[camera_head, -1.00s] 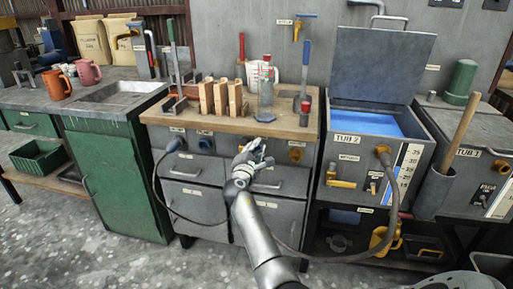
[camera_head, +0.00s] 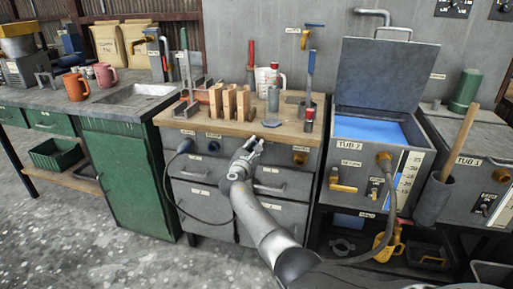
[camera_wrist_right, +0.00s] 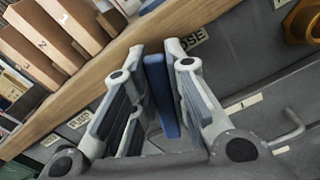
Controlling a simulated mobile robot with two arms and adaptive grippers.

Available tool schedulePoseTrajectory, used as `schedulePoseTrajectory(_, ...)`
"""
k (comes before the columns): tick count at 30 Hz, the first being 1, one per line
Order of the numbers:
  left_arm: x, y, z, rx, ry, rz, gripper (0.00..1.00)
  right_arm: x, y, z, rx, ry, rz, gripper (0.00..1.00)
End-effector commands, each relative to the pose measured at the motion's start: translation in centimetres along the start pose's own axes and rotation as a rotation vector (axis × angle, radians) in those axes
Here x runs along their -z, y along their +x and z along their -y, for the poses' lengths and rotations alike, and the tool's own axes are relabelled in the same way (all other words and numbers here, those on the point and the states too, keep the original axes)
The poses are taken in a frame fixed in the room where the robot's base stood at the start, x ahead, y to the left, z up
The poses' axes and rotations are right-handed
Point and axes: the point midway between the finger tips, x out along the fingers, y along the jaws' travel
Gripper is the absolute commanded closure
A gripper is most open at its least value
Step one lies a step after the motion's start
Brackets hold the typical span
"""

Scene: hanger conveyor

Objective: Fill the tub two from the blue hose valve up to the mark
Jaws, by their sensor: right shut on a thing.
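Tub 2 (camera_head: 349,149) stands right of the workbench with its lid raised and blue liquid (camera_head: 368,131) inside. A white scale (camera_head: 408,176) with numbers is on its front; the exact level against a mark is too small to read. My right gripper (camera_head: 251,146) is at the bench's front panel. In the right wrist view its fingers (camera_wrist_right: 158,85) are shut on a flat blue valve handle (camera_wrist_right: 161,95), beside a label ending in "OSE" (camera_wrist_right: 194,37). The valve body is hidden. My left gripper is not in view.
A dark hose (camera_head: 169,190) hangs from the bench panel's left side; another stretch (camera_head: 389,205) runs to a brass coupling (camera_head: 384,157) on tub 2. Tub 1 (camera_head: 480,172) stands at right. Floor at left is clear.

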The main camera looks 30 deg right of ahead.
Motion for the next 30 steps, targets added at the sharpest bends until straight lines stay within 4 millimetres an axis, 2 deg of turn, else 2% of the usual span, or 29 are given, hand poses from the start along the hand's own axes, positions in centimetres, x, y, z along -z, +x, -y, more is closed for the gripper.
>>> schedulePoseTrajectory(16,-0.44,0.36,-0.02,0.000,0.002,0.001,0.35,0.23,0.01,-0.04,0.002,-0.027,-0.002,1.00)
schedulePoseTrajectory(17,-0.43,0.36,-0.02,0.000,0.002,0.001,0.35,0.23,0.01,-0.04,0.002,-0.027,-0.002,0.83)
schedulePoseTrajectory(21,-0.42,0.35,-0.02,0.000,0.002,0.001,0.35,0.20,0.01,-0.07,0.001,-0.025,-0.002,0.65)
schedulePoseTrajectory(30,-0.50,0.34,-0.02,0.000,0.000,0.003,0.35,0.09,0.02,-0.16,0.000,-0.024,-0.001,0.62)
